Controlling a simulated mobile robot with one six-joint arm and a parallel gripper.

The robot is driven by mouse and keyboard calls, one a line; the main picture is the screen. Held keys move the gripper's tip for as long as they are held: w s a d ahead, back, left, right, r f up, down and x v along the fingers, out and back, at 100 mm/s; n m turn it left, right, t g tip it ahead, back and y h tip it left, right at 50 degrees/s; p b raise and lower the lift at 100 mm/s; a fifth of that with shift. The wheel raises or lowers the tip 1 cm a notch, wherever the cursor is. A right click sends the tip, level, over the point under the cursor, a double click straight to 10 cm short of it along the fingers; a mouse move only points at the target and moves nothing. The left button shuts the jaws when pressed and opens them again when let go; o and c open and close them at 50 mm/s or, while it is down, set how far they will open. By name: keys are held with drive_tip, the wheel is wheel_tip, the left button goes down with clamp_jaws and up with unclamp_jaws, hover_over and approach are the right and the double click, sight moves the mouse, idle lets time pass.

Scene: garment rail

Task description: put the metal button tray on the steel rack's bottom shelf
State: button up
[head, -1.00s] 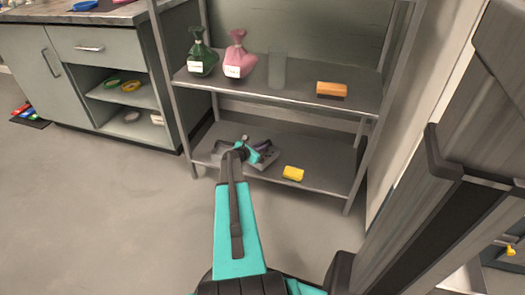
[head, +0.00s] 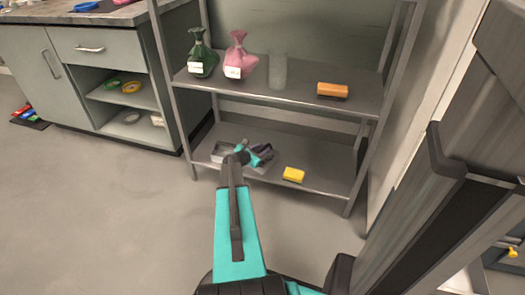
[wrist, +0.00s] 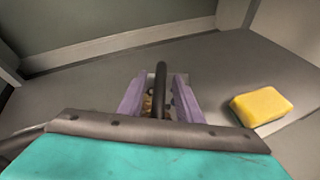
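The steel rack (head: 372,150) stands ahead, and its bottom shelf (head: 325,165) holds the grey metal button tray (head: 222,147). The tray sits towards the left part of that shelf, partly hidden by my arm and gripper. My gripper (head: 266,154) is over the tray's right part. In the wrist view my gripper (wrist: 160,98) has its two purple fingers apart, with a dark bar between them and clear gaps beside it. A few brownish bits, perhaps buttons, show in the gap. Most of the tray is hidden there.
A yellow sponge (head: 293,174) lies on the bottom shelf, right of the tray; it also shows in the wrist view (wrist: 262,106). The upper shelf holds a green bag (head: 201,58), a pink bag (head: 238,60), a clear container (head: 278,71) and an orange block (head: 332,90).

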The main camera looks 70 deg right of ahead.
drive_tip(key=shift+r, duration=0.15)
drive_tip(key=shift+p+v, duration=0.3)
drive_tip(key=shift+v, duration=0.6)
drive_tip(key=p+v, duration=0.2)
drive_tip(key=v, duration=0.8)
drive_tip(key=shift+a, duration=0.1)
